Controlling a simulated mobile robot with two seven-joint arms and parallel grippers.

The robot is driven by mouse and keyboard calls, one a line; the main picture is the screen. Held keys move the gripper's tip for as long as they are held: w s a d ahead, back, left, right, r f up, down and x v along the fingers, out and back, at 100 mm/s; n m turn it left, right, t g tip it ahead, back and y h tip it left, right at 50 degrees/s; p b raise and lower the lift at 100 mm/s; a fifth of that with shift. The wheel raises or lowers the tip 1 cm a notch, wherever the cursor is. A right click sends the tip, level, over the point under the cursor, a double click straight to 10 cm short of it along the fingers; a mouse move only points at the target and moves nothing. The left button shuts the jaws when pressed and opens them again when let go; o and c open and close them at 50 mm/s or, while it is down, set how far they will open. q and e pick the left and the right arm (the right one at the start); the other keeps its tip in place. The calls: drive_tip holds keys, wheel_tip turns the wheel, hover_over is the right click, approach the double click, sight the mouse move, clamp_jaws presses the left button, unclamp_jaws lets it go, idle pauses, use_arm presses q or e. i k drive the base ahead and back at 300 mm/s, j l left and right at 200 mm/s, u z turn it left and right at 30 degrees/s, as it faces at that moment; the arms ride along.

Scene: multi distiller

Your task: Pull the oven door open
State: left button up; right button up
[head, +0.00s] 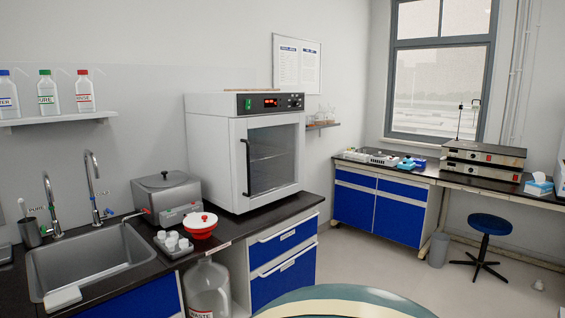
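The oven (213,150) is a white box with a dark control strip and red display on top, standing on the black counter in the middle of the head view. Its glass door (275,158) faces front right and looks closed. A dark vertical handle (246,168) sits on the door's left side. A shelf shows dimly through the glass. Neither of my grippers is in the head view, and nothing touches the handle.
A sink (88,262) is further left. Blue drawers (283,262) lie below the oven. A blue stool (489,224) stands right; open floor lies between.

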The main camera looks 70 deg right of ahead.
sight(267, 153)
drive_tip(key=z, duration=2.35)
drive_tip(key=i+j, duration=0.5)
drive_tip(key=i+l+u, duration=0.1)
drive_tip(key=i, duration=0.35)
drive_tip(key=i+l, duration=0.2)
drive_tip(key=i, duration=0.25)
drive_tip(key=i+l+u, duration=0.15)
drive_tip(key=i, duration=0.3)
drive_tip(key=i+l, duration=0.15)
drive_tip(key=l, duration=0.2)
drive_tip(key=i+l, duration=0.15)
drive_tip(key=l, duration=0.2)
drive_tip(key=i+l+u, duration=0.1)
drive_tip(key=l, duration=0.2)
